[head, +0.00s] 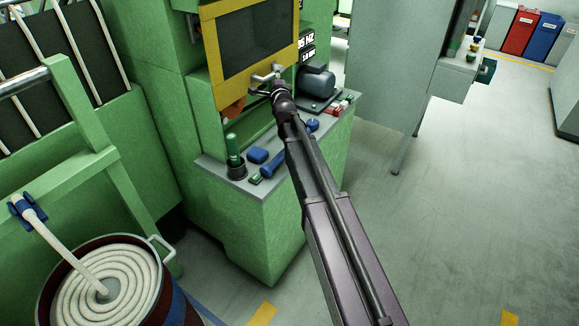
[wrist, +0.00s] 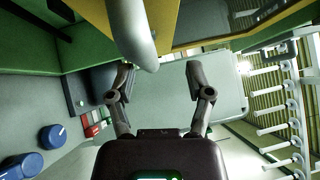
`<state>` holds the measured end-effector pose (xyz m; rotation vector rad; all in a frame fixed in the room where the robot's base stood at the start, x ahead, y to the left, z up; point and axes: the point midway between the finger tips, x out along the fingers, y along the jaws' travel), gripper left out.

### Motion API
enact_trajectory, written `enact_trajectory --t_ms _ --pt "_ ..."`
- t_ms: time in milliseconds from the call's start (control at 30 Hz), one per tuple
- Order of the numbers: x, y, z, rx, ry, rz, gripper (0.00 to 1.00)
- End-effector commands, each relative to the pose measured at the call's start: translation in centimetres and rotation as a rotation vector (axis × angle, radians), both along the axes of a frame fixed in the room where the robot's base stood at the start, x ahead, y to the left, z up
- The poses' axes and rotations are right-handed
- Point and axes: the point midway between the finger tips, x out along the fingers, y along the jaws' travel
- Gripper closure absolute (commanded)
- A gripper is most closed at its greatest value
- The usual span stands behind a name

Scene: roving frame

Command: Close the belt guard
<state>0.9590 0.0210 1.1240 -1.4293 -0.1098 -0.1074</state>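The belt guard (head: 213,62) is a yellow frame around a dark window on the green machine; it sits raised above the worktop, with an open bay below it. A silver bar handle (head: 266,73) sticks out from its lower edge. My gripper (head: 268,88) is at this handle, partly hidden by my own arm. In the wrist view my gripper (wrist: 160,72) has its two fingers spread wide. The handle (wrist: 135,30) comes down from the top there, its rounded end near the left fingertip. I cannot tell whether they touch.
On the green cabinet's grey worktop (head: 213,170) lie blue parts (head: 258,155), a green-handled tool in a dark cup (head: 235,160) and a grey motor (head: 316,83). A drum with coiled rope (head: 48,300) stands at lower left. The floor (head: 460,190) at right is clear.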

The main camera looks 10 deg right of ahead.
Motion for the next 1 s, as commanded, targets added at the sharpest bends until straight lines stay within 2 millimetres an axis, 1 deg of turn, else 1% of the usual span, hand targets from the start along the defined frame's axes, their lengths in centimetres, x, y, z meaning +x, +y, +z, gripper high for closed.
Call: enact_trajectory --t_ms 33,500,700,767,867,1000 --pt "-1.1 0.0 -0.2 0.0 0.0 0.0 0.35" --pt "-7.6 0.1 -1.2 0.001 0.002 0.0 0.35" --pt "-10.0 0.1 -1.5 0.0 0.002 0.001 0.35" --pt "-10.8 0.1 -1.6 0.0 0.002 0.001 0.35" --pt "-10.7 0.3 -2.3 -0.051 0.051 0.01 0.35" --pt "-11.2 0.5 -3.5 -0.13 0.123 0.027 0.35"
